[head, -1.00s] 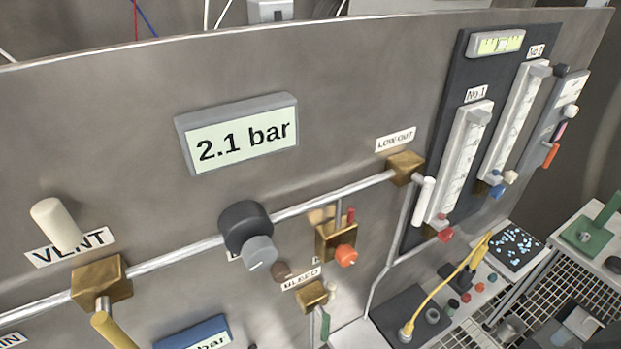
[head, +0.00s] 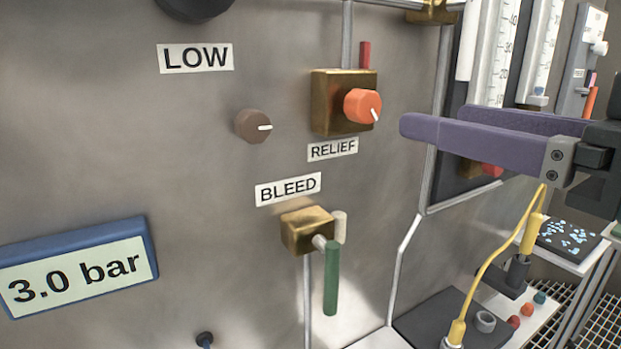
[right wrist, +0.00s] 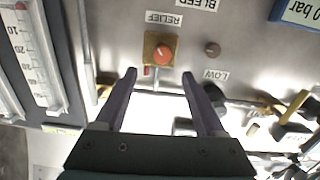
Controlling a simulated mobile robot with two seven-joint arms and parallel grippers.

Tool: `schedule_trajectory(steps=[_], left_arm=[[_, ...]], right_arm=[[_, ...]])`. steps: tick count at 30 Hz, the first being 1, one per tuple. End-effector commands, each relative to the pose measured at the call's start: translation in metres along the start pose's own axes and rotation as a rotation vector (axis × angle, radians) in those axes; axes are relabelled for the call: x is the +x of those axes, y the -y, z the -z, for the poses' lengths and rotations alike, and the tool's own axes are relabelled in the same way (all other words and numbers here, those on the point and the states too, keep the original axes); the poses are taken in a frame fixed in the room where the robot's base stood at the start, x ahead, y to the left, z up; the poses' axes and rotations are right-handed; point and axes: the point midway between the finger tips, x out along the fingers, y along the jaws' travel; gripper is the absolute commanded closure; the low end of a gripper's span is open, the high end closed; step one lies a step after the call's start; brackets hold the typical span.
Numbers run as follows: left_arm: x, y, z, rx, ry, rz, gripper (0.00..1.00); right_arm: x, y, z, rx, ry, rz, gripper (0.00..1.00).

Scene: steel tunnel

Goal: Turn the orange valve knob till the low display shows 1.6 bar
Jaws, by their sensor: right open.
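The orange knob (head: 362,106) sits on a brass block (head: 330,118) above the RELIEF label, its white mark pointing down and right. It also shows upside down in the right wrist view (right wrist: 163,54). My right gripper (head: 427,120) is open and empty, its purple fingers pointing at the knob from the right, apart from it. In the right wrist view the knob lies beyond the gap between the fingertips (right wrist: 158,74). A blue-framed display (head: 76,268) reads 3.0 bar. The grey display is out of the head view. My left gripper is not in view.
A brown knob (head: 253,126) is left of the brass block, under the LOW label (head: 195,58). The BLEED valve (head: 308,230) with a green handle (head: 331,278) protrudes below. A yellow cable (head: 490,258) rises at the lower right. Flow tubes (head: 493,55) stand behind my right gripper.

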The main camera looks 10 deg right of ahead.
Motion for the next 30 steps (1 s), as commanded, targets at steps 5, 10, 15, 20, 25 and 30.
schedule_trajectory(steps=[5,10,15,20,25,30], left_arm=[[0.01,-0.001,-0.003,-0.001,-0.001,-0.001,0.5],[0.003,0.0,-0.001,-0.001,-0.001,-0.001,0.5],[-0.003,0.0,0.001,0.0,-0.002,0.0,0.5],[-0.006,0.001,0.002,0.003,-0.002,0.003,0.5],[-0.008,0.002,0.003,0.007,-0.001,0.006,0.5],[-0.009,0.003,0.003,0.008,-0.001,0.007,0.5]], right_arm=[[0.004,0.002,-0.002,0.0,-0.037,0.018,0.28],[0.021,0.002,0.002,0.0,-0.039,0.017,0.28],[0.05,0.003,0.004,-0.001,-0.037,0.017,0.28],[0.076,0.003,0.004,-0.001,-0.036,0.017,0.28],[0.094,0.004,0.003,-0.001,-0.034,0.017,0.28],[0.1,0.004,0.002,-0.001,-0.033,0.017,0.28]])
